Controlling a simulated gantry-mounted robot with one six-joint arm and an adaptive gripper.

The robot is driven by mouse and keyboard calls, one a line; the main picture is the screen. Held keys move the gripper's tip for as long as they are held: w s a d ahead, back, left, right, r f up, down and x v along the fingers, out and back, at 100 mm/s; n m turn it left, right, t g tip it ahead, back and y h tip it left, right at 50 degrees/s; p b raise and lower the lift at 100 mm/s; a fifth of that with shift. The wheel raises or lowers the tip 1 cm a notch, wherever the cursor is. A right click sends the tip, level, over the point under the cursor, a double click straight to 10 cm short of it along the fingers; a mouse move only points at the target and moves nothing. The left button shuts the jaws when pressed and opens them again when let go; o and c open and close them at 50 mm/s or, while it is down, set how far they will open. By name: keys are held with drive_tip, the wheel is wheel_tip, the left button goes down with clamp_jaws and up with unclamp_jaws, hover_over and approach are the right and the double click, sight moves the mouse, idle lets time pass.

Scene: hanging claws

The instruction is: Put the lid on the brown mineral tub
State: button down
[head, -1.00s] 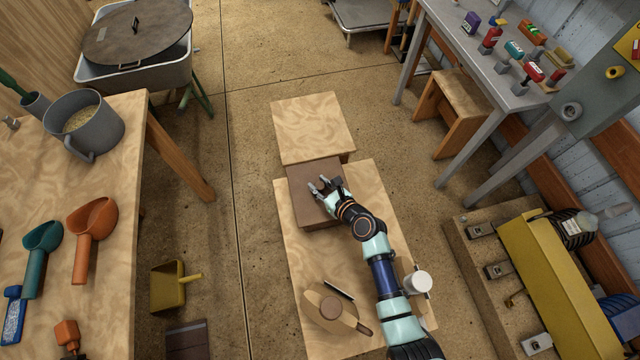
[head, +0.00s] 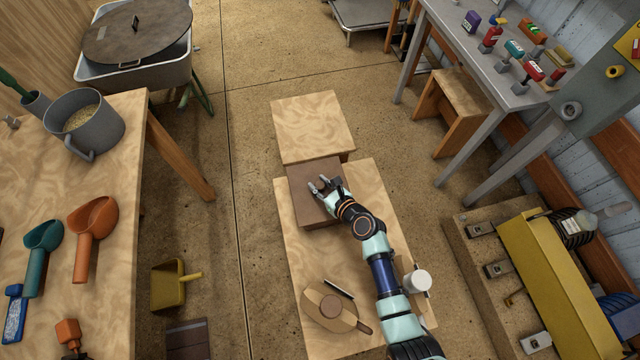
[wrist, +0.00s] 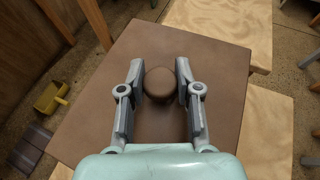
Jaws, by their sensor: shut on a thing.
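A square brown lid (head: 306,181) with a round brown knob shows in the head view at the top of the near wooden bench. The lid also fills much of the wrist view (wrist: 90,100), and its knob (wrist: 160,84) is between my fingers. My gripper (head: 322,187) is shut on this knob; both fingers stand beside it in the wrist view (wrist: 160,88). The brown tub cannot be told apart from the lid; anything under the lid is hidden, so I cannot tell whether the lid rests on it.
The near wooden bench (head: 300,262) carries a round wooden piece (head: 322,318) and a white cup-like thing (head: 418,281). A pale wooden block top (head: 312,125) is just beyond the lid. A yellow scoop (head: 168,287) lies on the floor at left. Open floor lies left of the bench.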

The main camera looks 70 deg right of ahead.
drive_tip(key=shift+f+b, duration=0.45)
drive_tip(key=shift+f, duration=0.25)
drive_tip(key=c, duration=0.7)
unclamp_jaws()
drive_tip(key=shift+r, duration=0.15)
wheel_tip(320, 180, up, 10)
drive_tip(key=shift+f, duration=0.1)
